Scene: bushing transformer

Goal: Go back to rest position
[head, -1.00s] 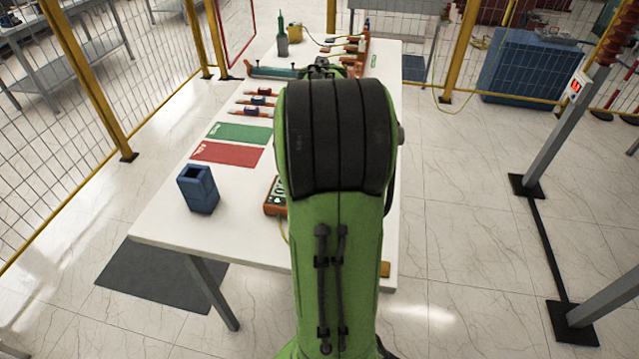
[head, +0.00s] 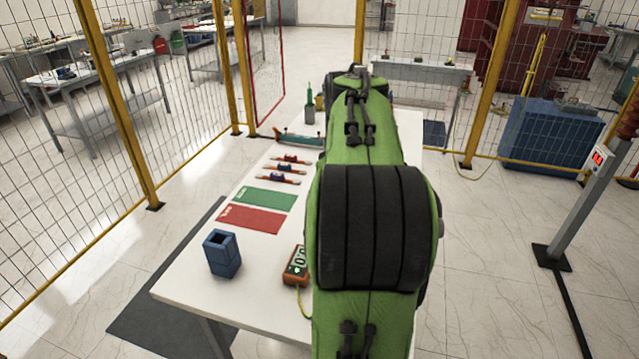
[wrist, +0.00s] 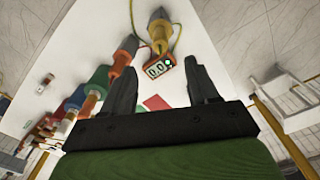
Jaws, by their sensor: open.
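My gripper (wrist: 161,72) shows in the wrist view with its two dark fingers spread apart and nothing between them. It hangs above the white table (wrist: 215,50). In the head view, my green arm hides the gripper and the table's right part. On the table (head: 190,290) in the head view are a blue open-topped holder (head: 222,255), a red mat (head: 250,219), a green mat (head: 265,200) and an orange meter (head: 294,265). The meter also shows in the wrist view (wrist: 158,66), beyond the fingers.
Several coloured tapered pieces (wrist: 98,88) stand in a line left of the fingers in the wrist view, apart from them. Small tools (head: 283,168) lie beyond the mats. Yellow-posted mesh fencing (head: 125,100) surrounds the table.

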